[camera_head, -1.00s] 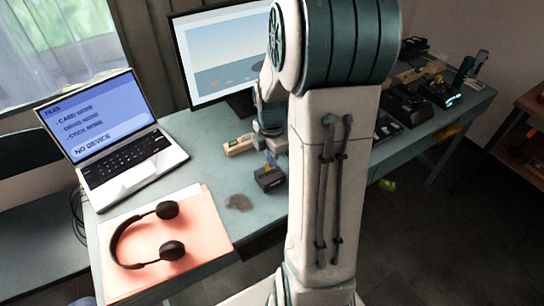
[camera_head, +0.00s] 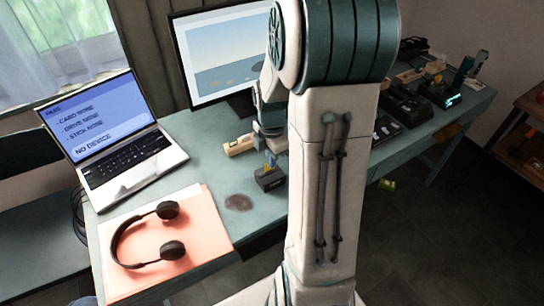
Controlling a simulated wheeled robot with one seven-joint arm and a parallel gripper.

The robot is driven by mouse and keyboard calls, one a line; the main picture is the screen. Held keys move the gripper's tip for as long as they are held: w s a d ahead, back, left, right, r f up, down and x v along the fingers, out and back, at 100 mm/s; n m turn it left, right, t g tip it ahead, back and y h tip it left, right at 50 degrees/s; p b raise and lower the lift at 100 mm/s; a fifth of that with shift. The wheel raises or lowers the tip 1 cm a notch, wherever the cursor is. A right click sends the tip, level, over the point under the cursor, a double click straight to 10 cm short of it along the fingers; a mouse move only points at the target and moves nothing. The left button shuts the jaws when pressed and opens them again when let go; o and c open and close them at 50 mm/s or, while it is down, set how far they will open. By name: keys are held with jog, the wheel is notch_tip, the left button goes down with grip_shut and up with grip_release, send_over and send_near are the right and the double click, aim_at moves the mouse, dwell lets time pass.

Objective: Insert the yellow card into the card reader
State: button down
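The card reader (camera_head: 270,180) is a small dark box on the teal table, right of the brown stain. A small bit of the yellow card (camera_head: 268,161) shows just above the reader's top, under my gripper (camera_head: 269,154). My gripper points down over the reader and appears shut on the card; its fingers are tiny here and partly hidden by my arm. I cannot tell whether the card's lower edge is in the slot. The laptop (camera_head: 124,163) screen reads "NO DEVICE" at the bottom.
Black headphones (camera_head: 125,245) lie on a pinkish folder (camera_head: 205,235) at the front left. Dark devices (camera_head: 402,104) stand at the right. My arm hides the table's middle.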

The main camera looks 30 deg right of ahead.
jog(key=shift+f+b, duration=1.1)
jog(key=shift+f, duration=0.5)
jog(key=c, duration=1.6)
grip_release()
jog(key=shift+r, duration=0.15)
notch_tip(320, 180, up, 14)
jog(key=p, duration=0.1)
jog(key=shift+f, duration=0.2)
jog(key=s+a+r+m+t+p, duration=0.2)
jog(key=s+a+r+m+p, duration=0.2)
jog(key=s+a+m, duration=0.8)
jog(key=r+m, duration=0.1)
jog(key=m, duration=0.5)
jog(key=shift+a+m+t+p, duration=0.2)
jog(key=shift+m+t+p, duration=0.1)
jog(key=shift+t+p, duration=0.1)
